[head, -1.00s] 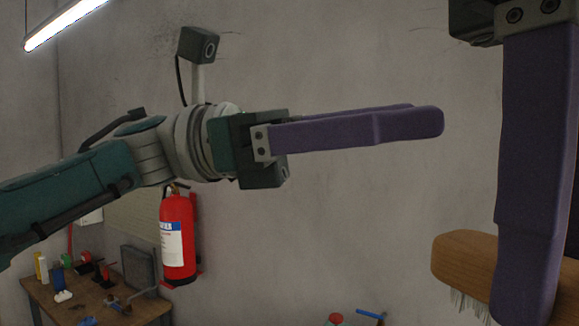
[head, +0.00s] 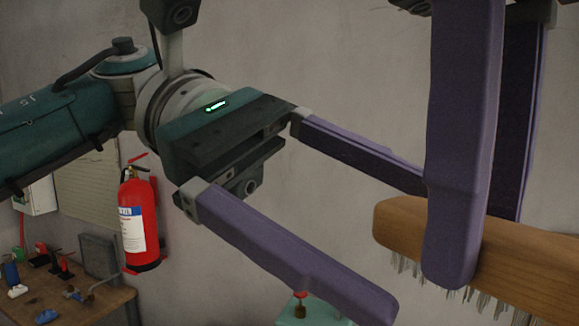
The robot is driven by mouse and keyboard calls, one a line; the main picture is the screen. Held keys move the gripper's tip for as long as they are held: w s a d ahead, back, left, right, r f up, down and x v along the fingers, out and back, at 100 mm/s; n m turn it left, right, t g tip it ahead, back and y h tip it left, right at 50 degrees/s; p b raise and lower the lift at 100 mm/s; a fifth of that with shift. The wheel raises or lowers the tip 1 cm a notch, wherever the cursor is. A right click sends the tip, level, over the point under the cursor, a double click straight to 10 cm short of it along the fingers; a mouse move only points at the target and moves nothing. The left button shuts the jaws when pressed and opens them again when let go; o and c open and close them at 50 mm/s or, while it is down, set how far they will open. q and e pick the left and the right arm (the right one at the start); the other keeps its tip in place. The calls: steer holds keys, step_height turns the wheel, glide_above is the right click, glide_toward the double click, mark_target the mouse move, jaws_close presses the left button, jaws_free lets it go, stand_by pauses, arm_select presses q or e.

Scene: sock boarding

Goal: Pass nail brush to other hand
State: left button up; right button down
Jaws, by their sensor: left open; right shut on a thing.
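The nail brush (head: 530,255) has a wooden body with pale bristles below. It is at the right of the head view, and its right end is cut off by the picture edge. My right gripper (head: 480,240) comes down from the top, its purple fingers on either side of the brush, shut on it. My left gripper (head: 405,245) comes in from the left with its purple fingers spread wide and empty. Its fingertips point right towards the free left end of the brush. The far finger's tip is partly hidden behind the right gripper's near finger.
A red fire extinguisher (head: 138,225) hangs on the grey wall behind. A wooden workbench (head: 85,308) with small tools stands at the lower left. A greenish surface (head: 310,312) with a red item shows low in the middle.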

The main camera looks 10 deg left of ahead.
arm_select(q)
steer(key=shift+x, duration=1.4)
steer(key=shift+c, duration=0.3)
steer(key=shift+w, duration=0.1)
steer(key=c, duration=1.3)
steer(key=shift+r, duration=0.1)
jaws_close()
arm_select(e)
steer(key=c, duration=0.6)
jaws_free()
steer(key=shift+o, duration=1.3)
steer(key=shift+d, duration=0.1)
arm_select(q)
steer(key=shift+s, duration=0.2)
arm_select(e)
steer(key=shift+w, duration=0.1)
